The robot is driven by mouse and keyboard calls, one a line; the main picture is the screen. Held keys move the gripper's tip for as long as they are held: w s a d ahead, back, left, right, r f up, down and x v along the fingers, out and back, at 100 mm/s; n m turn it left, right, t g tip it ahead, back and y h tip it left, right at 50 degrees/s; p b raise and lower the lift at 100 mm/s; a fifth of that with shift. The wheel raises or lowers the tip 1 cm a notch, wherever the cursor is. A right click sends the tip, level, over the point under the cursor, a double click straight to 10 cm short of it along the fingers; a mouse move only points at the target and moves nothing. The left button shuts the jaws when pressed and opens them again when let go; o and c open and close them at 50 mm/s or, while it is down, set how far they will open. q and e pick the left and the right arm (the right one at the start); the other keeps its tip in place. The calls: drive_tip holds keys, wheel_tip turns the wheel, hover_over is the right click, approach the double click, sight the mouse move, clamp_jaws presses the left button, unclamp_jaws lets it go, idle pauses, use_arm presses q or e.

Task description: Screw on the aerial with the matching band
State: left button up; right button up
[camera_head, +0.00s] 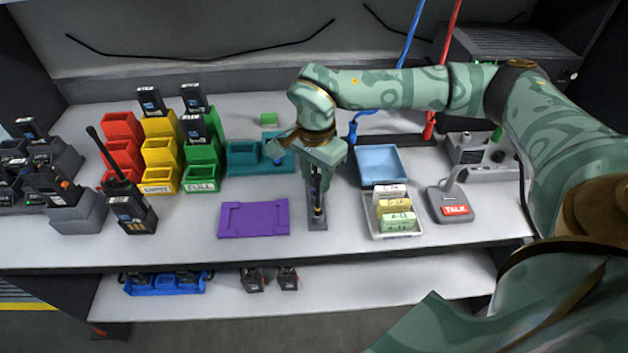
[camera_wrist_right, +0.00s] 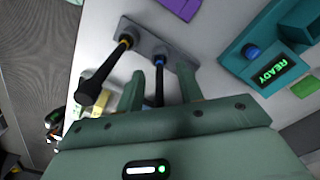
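A grey aerial stand (camera_head: 317,222) sits on the bench in front of my right gripper (camera_head: 317,182). In the right wrist view the stand (camera_wrist_right: 145,42) holds two black aerials upright. One has a yellow band (camera_wrist_right: 125,41) and stands to the left, outside the fingers. The other, a blue-banded aerial (camera_wrist_right: 159,92), stands between the two fingers of my right gripper (camera_wrist_right: 161,78). The fingers are apart, with a gap visible on both sides of it. A black radio (camera_head: 130,212) with an aerial stands at the left. My left gripper is not in view.
A teal fixture (camera_head: 243,160) with a blue knob stands behind; its screen (camera_wrist_right: 272,72) reads READY. A purple mat (camera_head: 254,219) lies left of the stand. A tray of cards (camera_head: 394,232), a blue bin (camera_head: 380,165) and a TALK microphone (camera_head: 450,205) are right.

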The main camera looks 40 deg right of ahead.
drive_tip(key=shift+r, duration=0.15)
clamp_jaws()
drive_tip(key=shift+r, duration=0.1)
wheel_tip(320, 180, up, 10)
drive_tip(key=p, duration=0.3)
idle(0.4)
